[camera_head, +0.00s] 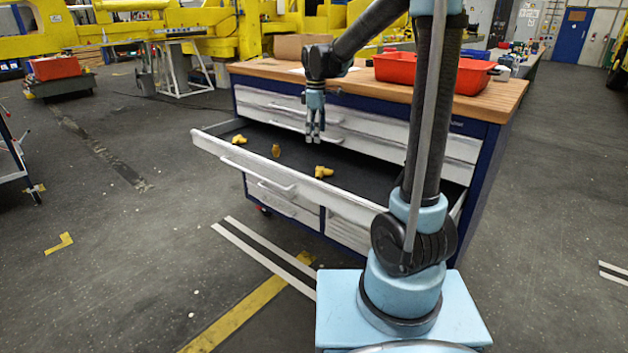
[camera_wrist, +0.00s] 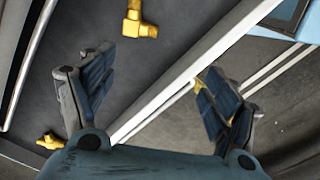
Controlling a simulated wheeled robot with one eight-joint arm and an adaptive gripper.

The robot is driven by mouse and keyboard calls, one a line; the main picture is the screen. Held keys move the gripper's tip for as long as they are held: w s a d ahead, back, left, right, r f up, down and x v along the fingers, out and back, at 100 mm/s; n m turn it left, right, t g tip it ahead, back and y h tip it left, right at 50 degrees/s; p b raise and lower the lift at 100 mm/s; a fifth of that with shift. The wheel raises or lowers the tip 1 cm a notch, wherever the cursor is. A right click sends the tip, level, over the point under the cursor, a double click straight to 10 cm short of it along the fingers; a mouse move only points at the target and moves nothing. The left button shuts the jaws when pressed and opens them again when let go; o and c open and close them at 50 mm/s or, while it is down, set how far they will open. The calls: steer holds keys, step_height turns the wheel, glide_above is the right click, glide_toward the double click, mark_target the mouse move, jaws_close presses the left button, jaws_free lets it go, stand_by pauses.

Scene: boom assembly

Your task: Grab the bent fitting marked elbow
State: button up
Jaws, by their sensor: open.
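Several small yellow-brass fittings lie apart on the dark floor of the open drawer. One bent, L-shaped fitting (camera_head: 323,171) is nearest the drawer front. A bent fitting (camera_wrist: 141,23) also shows at the top of the wrist view. A second fitting (camera_head: 239,139) lies at the left, and a third, stubby one (camera_head: 276,150) lies between them. No marking is legible, so I cannot tell which is labelled elbow. My gripper (camera_head: 314,138) points down above the drawer, behind the L-shaped fitting in the picture. Its fingers (camera_wrist: 158,68) are spread with nothing between them.
The open drawer's white front wall (camera_head: 290,186) and the cabinet's closed drawers (camera_head: 375,127) bound the space around my gripper. A red tray (camera_head: 435,72) stands on the wooden worktop (camera_head: 500,98). The drawer floor around the fittings is bare.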

glide_toward(324, 174)
steer(key=s+a+f, duration=0.1)
steer(key=f, duration=0.1)
steer(key=s+a+f, duration=0.1)
steer(key=f, duration=0.2)
steer(key=s+a+f, duration=0.1)
steer(key=f, duration=0.2)
steer(key=shift+s+a+f, duration=0.25)
steer(key=shift+s+a, duration=0.1)
jaws_close()
stand_by(0.4)
stand_by(0.3)
